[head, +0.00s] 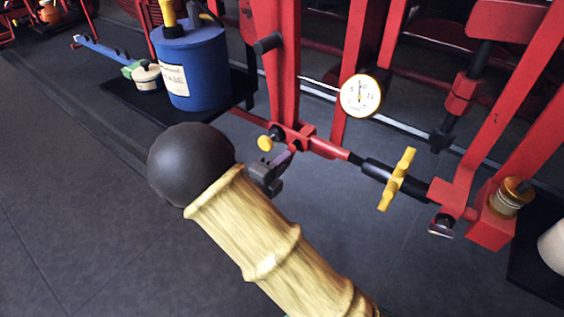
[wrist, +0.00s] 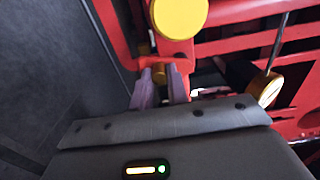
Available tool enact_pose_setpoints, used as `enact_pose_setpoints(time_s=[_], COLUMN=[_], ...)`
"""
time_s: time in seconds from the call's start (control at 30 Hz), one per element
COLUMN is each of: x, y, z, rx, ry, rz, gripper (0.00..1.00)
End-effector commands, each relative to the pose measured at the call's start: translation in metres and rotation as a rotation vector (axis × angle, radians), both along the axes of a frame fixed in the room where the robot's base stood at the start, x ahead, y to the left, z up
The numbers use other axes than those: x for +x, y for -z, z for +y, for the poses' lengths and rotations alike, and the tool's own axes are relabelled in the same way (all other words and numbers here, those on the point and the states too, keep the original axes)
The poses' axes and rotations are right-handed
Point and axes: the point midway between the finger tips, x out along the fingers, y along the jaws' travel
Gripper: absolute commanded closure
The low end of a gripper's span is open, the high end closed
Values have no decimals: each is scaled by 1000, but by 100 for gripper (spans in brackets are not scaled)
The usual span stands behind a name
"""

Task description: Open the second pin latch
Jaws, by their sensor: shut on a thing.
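My gripper (head: 285,158) is at the lower side of a red bracket (head: 296,136) on the red frame. In the wrist view, its two purple fingers (wrist: 160,88) are shut on a small yellow pin knob (wrist: 161,73) beneath a red part. The fingers and the shadow hide most of that knob. A larger round yellow knob (wrist: 180,14) faces the wrist camera above the fingers, apart from them. In the head view, a yellow knob (head: 265,143) sticks out at the bracket's left, just above my gripper; I cannot tell which of the two it is.
A yellow cross handle (head: 397,179) sits on a rod to the right. A round gauge (head: 361,96) hangs above it. A blue canister (head: 191,65) and a small tin (head: 147,77) stand on a dark mat at the upper left. The grey floor at left is clear.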

Motion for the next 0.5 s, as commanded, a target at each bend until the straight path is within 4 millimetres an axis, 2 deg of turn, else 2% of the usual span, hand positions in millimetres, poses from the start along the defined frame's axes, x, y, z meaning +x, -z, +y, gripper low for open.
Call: enact_pose_setpoints(time_s=[0.5], x=[-5], y=[3], z=[-7], rx=[-1], ry=[5], rz=[6], gripper=[100])
